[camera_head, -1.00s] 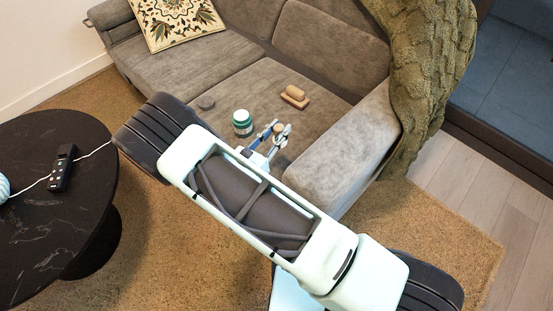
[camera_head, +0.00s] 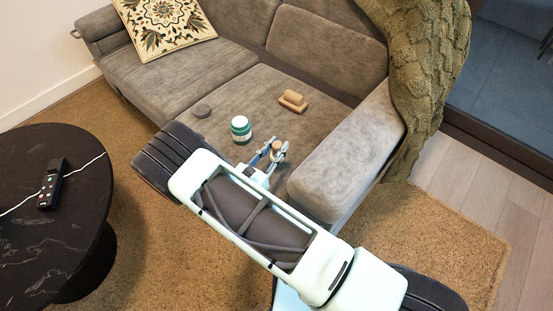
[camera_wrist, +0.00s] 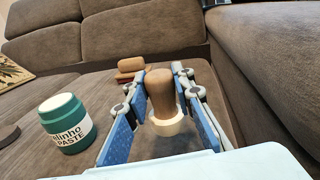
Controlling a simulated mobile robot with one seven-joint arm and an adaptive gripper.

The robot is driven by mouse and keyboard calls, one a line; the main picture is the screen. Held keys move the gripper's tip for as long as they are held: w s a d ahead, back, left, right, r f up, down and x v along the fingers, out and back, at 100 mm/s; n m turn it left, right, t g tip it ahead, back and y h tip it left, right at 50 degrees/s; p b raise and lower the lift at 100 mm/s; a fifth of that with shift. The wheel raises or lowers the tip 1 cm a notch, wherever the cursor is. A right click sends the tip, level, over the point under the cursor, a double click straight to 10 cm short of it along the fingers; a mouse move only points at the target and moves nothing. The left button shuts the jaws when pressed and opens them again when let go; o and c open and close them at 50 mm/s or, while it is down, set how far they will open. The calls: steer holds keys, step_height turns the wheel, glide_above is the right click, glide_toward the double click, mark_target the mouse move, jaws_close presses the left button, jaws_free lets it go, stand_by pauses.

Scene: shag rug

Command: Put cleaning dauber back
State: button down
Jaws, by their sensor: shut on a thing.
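The cleaning dauber (camera_wrist: 160,92) has a brown wooden knob handle and a pale round base. It stands upright between the blue pads of my gripper (camera_wrist: 158,100), which is shut on it. In the head view the dauber (camera_head: 276,147) shows small between the fingers of my gripper (camera_head: 270,152), at the front of the grey sofa seat. A green jar (camera_head: 240,130) with a white lid stands on the seat to the left of my gripper. Its label, partly readable as paste, shows in the wrist view (camera_wrist: 66,130). The dauber's underside is hidden.
A wooden brush or block (camera_head: 292,101) lies farther back on the seat. A small dark round object (camera_head: 202,111) lies left of the jar. The sofa arm (camera_head: 345,155) rises close on the right. A dark round table (camera_head: 50,235) stands left.

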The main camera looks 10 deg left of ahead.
steer(key=shift+f+b, duration=0.65)
steer(key=shift+f, duration=1.35)
steer(key=shift+f, duration=0.1)
steer(key=shift+f+b, duration=0.2)
steer(key=shift+b, duration=0.1)
steer(key=c, duration=1.7)
jaws_free()
steer(key=shift+r, duration=0.1)
steer(key=shift+o, duration=0.2)
steer(key=shift+r, duration=0.15)
steer(key=shift+s+a+r+p, duration=0.1)
steer(key=shift+s+p, duration=0.15)
steer(key=shift+p, duration=0.15)
steer(key=p+v, duration=0.1)
steer(key=v, duration=1)
steer(key=shift+s+p, duration=0.25)
steer(key=shift+p, duration=0.1)
